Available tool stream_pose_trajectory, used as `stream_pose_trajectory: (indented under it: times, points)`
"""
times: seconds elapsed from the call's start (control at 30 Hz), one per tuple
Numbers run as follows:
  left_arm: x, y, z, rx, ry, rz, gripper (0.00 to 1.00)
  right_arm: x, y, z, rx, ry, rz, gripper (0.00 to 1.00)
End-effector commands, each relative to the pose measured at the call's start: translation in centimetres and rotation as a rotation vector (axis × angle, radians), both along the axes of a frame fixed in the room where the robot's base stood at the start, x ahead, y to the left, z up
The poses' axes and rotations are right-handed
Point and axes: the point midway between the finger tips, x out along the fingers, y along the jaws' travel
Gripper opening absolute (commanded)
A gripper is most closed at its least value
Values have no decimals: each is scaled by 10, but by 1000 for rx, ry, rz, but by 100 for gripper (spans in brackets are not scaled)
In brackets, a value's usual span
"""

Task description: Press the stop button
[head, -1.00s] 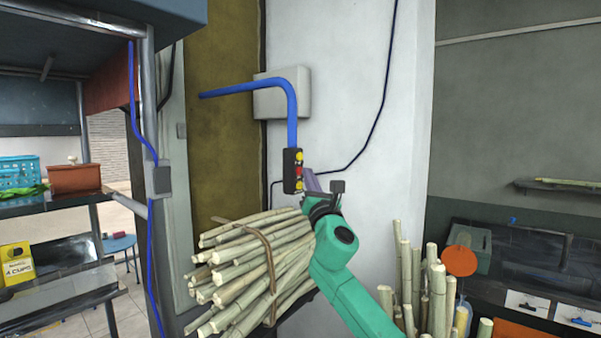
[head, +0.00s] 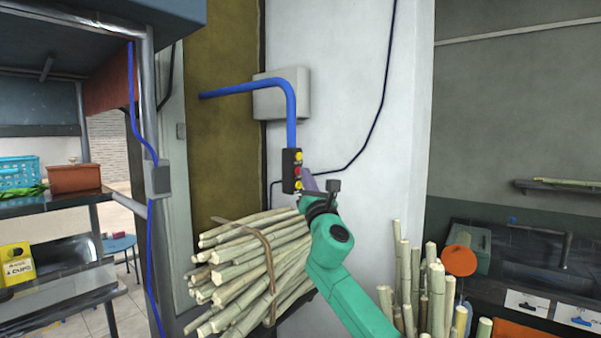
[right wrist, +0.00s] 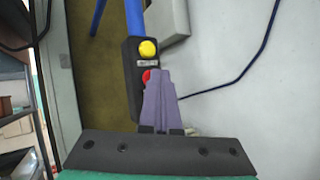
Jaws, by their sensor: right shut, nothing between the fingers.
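A black control box (head: 292,171) hangs at the lower end of a blue pipe in the head view. It carries a yellow button (head: 298,157) at the top, a red button (head: 298,171) in the middle and another yellow one (head: 298,185) below. My right gripper (head: 307,178) is shut and empty, its purple fingers just right of the box. In the right wrist view the fingertips (right wrist: 158,74) overlap the right edge of the red button (right wrist: 147,76); I cannot tell whether they touch it. The lower yellow button is hidden there. My left gripper is not in view.
A tied bundle of sugarcane (head: 250,265) lies below the box, close to my right wrist. More upright canes (head: 415,285) stand to the right. A blue pipe (head: 291,115) and a grey wall box (head: 281,98) are above. A metal shelf (head: 60,203) stands left.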

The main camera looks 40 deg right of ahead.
Motion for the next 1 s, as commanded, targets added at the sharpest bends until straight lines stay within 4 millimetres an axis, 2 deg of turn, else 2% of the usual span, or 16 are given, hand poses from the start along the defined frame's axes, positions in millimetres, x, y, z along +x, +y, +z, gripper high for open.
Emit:
stream_pose_trajectory:
  times: [0.37,0.7,1.0]
  points:
    - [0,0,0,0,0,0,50,1,1,0,-1,1,2,0]
    - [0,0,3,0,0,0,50,-15,-4,0,-1,0,0,0]
    - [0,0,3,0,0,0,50,-17,-5,-1,0,0,0,0]
